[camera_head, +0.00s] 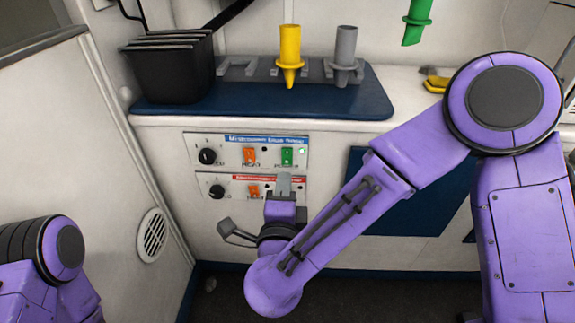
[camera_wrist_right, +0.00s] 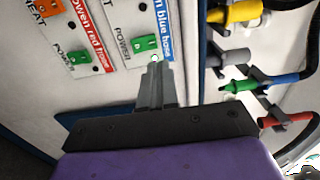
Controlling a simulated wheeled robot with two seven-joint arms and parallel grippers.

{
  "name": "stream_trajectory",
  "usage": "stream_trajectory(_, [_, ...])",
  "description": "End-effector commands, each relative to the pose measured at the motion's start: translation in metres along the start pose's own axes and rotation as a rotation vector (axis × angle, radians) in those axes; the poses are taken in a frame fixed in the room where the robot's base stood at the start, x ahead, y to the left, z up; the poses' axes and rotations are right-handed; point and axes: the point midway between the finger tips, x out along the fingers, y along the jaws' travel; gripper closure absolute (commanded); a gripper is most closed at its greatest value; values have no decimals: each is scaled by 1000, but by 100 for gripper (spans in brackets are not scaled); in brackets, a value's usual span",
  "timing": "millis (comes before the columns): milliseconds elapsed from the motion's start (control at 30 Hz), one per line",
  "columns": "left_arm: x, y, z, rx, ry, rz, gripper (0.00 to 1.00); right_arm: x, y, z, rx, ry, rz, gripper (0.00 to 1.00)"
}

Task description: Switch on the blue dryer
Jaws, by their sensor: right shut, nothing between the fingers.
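The blue-labelled dryer panel (camera_head: 232,155) is the upper one on the cabinet front, with a black knob, an orange heat switch (camera_head: 249,156) and a green power switch (camera_head: 287,156). That power switch also shows in the right wrist view (camera_wrist_right: 145,43). A small lamp (camera_head: 302,151) beside it appears lit green. My right gripper (camera_head: 284,184) is shut and empty. In the head view its tips are just below the green switch, overlapping the red-labelled panel; contact cannot be told. My left gripper is out of view; only part of that arm shows.
The red-labelled panel (camera_head: 229,187) sits directly below, its green switch (camera_wrist_right: 79,57) visible in the right wrist view. Above are a blue mat (camera_head: 240,110), a black bin (camera_head: 172,70), and yellow (camera_head: 289,50), grey (camera_head: 345,50) and green (camera_head: 416,22) nozzles.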

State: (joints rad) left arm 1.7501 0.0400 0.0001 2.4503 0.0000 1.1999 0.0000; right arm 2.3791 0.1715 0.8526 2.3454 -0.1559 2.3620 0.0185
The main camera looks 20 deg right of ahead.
Motion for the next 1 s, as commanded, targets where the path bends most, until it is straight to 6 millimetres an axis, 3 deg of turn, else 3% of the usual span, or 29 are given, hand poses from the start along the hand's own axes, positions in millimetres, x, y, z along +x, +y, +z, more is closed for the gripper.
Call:
stream_trajectory(100, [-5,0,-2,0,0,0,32,-25,-6,1,-4,-5,-1,100])
stream_trajectory(300, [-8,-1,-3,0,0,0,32,-49,-8,0,-1,-2,1,100])
stream_trajectory(1000, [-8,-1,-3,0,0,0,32,-52,-8,0,-1,1,2,100])
